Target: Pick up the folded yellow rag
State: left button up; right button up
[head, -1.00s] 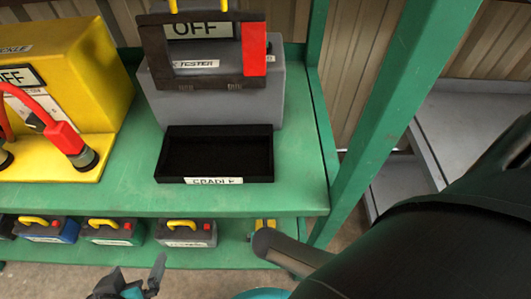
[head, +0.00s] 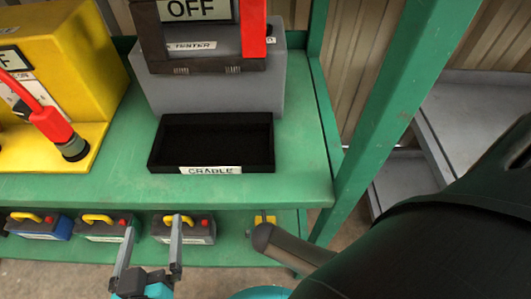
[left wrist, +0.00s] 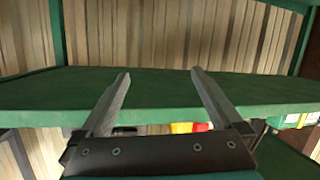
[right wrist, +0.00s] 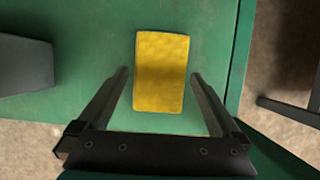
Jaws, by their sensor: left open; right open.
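The folded yellow rag (right wrist: 162,72) lies flat on a green shelf in the right wrist view. In the head view only a small yellow part of it (head: 264,219) shows on the lower shelf, behind a part of my right arm. My right gripper (right wrist: 160,74) is open and empty, with one finger on each side of the rag in the picture; whether they touch it I cannot tell. My left gripper (head: 153,226) is open and empty in front of the lower shelf in the head view. It also shows open in the left wrist view (left wrist: 160,73).
The green upper shelf (head: 110,185) bears a black cradle tray (head: 158,150), a grey tester (head: 215,95) and a yellow box (head: 80,60). Several batteries (head: 185,232) stand on the lower shelf left of the rag. A green post (head: 400,100) rises at right.

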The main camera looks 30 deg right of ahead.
pick_arm(q)
jog(key=shift+s+d+r+t+h+b, duration=0.35)
jog(key=shift+d+r+t+b, duration=0.2)
jog(key=shift+t, duration=0.45)
pick_arm(e)
jog(key=shift+w+d+f, duration=0.1)
jog(key=shift+w+f, duration=0.1)
jog(key=shift+f, duration=0.35)
jog(key=shift+f, duration=0.25)
jog(key=c, duration=1.1)
